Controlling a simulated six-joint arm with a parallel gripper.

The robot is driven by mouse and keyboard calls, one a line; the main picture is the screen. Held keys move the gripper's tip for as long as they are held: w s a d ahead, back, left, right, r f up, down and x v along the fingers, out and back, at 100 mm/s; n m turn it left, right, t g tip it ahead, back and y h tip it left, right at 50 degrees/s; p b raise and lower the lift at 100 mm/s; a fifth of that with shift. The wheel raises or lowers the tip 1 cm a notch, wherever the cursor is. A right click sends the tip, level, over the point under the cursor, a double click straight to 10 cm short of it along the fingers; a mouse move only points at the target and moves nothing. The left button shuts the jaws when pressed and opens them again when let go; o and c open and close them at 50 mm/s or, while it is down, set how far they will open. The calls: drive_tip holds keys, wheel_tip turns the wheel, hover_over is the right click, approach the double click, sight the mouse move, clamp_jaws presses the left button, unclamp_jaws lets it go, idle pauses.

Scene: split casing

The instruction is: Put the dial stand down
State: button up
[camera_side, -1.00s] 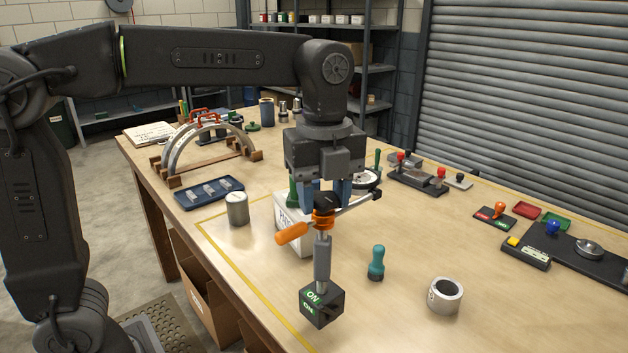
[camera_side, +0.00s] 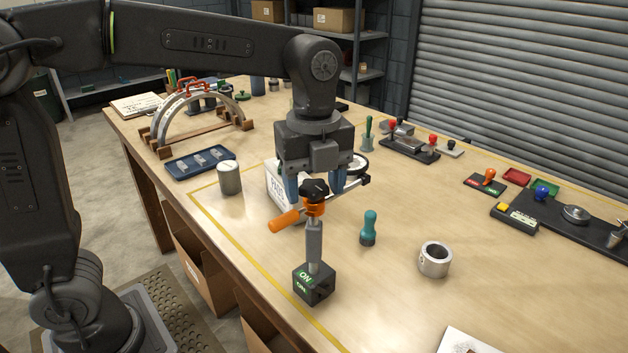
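The dial stand (camera_side: 314,242) has a black base marked ON, a grey post, an orange clamp with a black knob, and an orange-handled cross arm. It is upright, with its base apparently on the table (camera_side: 400,310), just inside the yellow line; no clear gap shows below it. My gripper (camera_side: 315,187) points down over its top. The two blue fingers stand apart on either side of the black knob and look open, with space beside the knob. The cross arm passes close to the right finger; whether they touch cannot be told.
A white box (camera_side: 277,192) stands just behind the stand. A grey cylinder (camera_side: 229,178) is to the left, a teal-handled tool (camera_side: 369,228) and a metal ring (camera_side: 435,260) to the right. A paper (camera_side: 468,343) lies at the front. The table between ring and stand is clear.

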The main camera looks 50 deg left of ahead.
drive_tip(key=shift+o, duration=0.6)
drive_tip(key=shift+r, duration=0.1)
wheel_tip(320, 180, up, 12)
drive_tip(key=s+a+f+n+t, duration=0.2)
drive_tip(key=s+a+f+n, duration=0.3)
drive_tip(key=n, duration=0.6)
drive_tip(key=s+a+f+n+t, duration=0.3)
drive_tip(key=s+a+f+n, duration=0.1)
drive_tip(key=s+f+n, duration=0.4)
wheel_tip(320, 180, down, 2)
drive_tip(key=n, duration=0.3)
drive_tip(key=shift+s+a+t, duration=0.25)
drive_tip(key=shift+a+t, duration=0.05)
drive_tip(key=shift+a, duration=0.1)
